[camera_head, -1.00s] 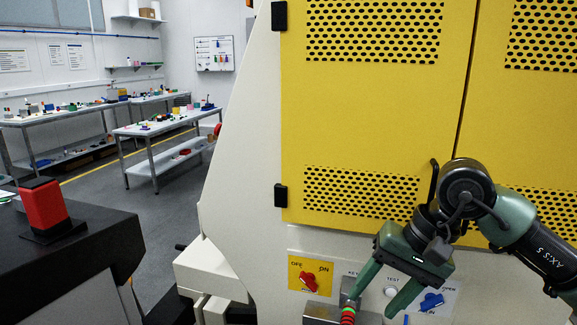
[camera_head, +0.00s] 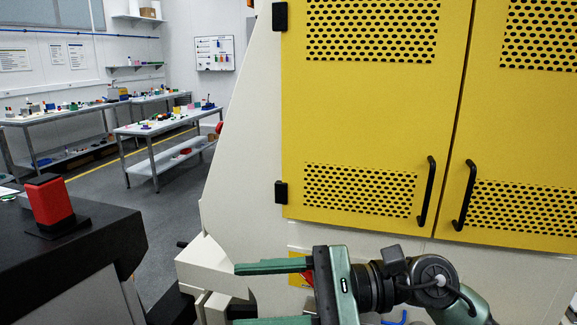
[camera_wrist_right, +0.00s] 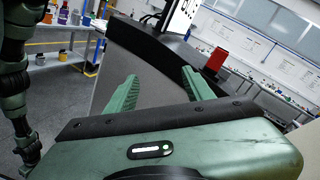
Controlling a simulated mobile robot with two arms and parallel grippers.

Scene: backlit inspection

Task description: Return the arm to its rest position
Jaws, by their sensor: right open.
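My right gripper (camera_head: 240,295) is at the bottom middle of the head view, with its two green fingers pointing left. It is open, with nothing between the fingers. It is in front of the lower part of the yellow and cream cabinet. In the right wrist view its fingers (camera_wrist_right: 160,77) are spread apart, with a dark-topped counter beyond them. My left gripper is not in view; a dark green arm, seemingly my left one, shows at the left of the right wrist view.
The cabinet's yellow doors (camera_head: 375,120) are shut, with black handles (camera_head: 426,192). My right arm hides most of the control panel below. A black-topped counter (camera_head: 100,240) with a red block (camera_head: 49,200) stands at the left. Workbenches (camera_head: 165,128) stand farther back, with open floor around them.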

